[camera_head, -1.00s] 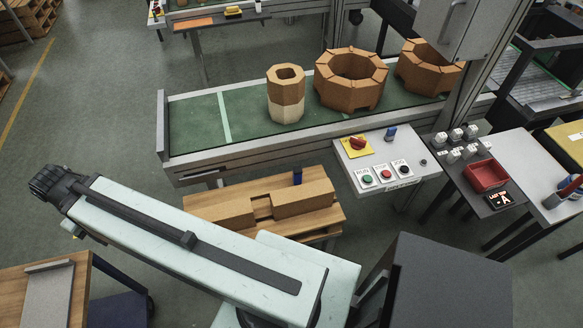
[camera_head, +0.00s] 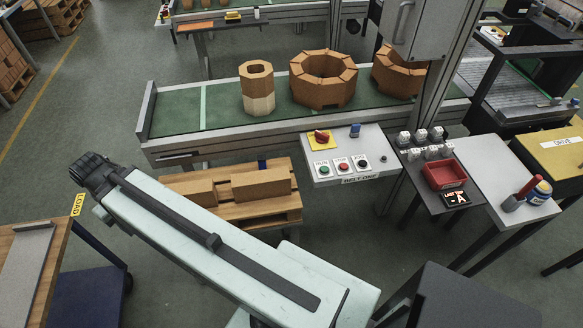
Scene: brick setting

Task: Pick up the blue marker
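No object can be clearly told to be a marker at this size. A small blue upright object (camera_head: 355,130) stands at the back of the white control panel (camera_head: 378,148), right of the red knob. No gripper fingers show. The arm is well apart from both blue objects.
Bricks (camera_head: 187,191) lie on a wooden pallet (camera_head: 281,209). A green conveyor (camera_head: 222,112) carries brick rings (camera_head: 323,80). A red bin (camera_head: 444,174) and a red-and-blue group (camera_head: 526,193) stand on tables at right. A dark grey box (camera_head: 470,298) is at lower right. Floor shows between.

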